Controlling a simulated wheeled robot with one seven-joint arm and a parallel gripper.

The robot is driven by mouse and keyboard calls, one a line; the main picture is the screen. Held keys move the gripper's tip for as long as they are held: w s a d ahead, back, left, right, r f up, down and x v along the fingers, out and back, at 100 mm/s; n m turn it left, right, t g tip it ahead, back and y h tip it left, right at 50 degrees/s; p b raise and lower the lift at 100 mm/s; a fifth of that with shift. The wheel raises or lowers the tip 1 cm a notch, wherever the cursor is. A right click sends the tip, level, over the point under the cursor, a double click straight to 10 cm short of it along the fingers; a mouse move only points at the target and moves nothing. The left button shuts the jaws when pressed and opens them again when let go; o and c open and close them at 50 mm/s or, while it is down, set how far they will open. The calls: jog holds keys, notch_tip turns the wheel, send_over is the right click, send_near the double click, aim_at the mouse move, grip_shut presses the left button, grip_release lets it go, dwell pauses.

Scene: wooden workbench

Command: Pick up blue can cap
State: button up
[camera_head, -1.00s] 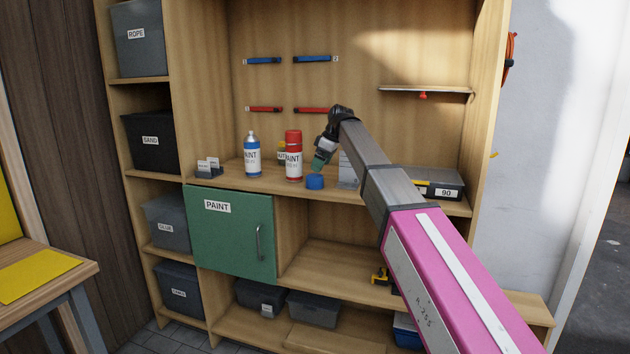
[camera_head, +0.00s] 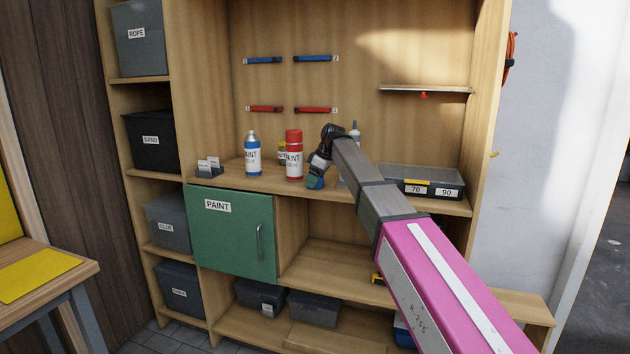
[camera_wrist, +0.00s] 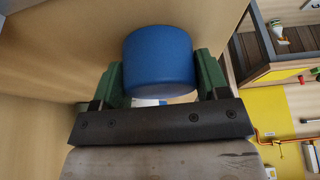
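The blue can cap (camera_wrist: 158,62) sits between the two green fingers of my gripper (camera_wrist: 160,75) in the wrist view. The fingers lie close along both sides of it; I cannot tell whether they press on it or stand just open around it. In the head view my gripper (camera_head: 317,172) points down at the shelf, and the blue cap (camera_head: 315,183) shows at its tip, partly hidden by the fingers. The cap appears to be at shelf level, right of the red-capped paint can (camera_head: 294,158).
A blue paint can (camera_head: 252,156) stands farther left on the same wooden shelf (camera_head: 228,174). A yellow-labelled can (camera_head: 282,150) is partly hidden behind the red one. A grey organizer box (camera_head: 425,180) stands to the right. The green PAINT door (camera_head: 232,240) is below.

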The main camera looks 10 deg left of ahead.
jog(key=shift+c, duration=0.7)
jog(key=shift+r, duration=0.1)
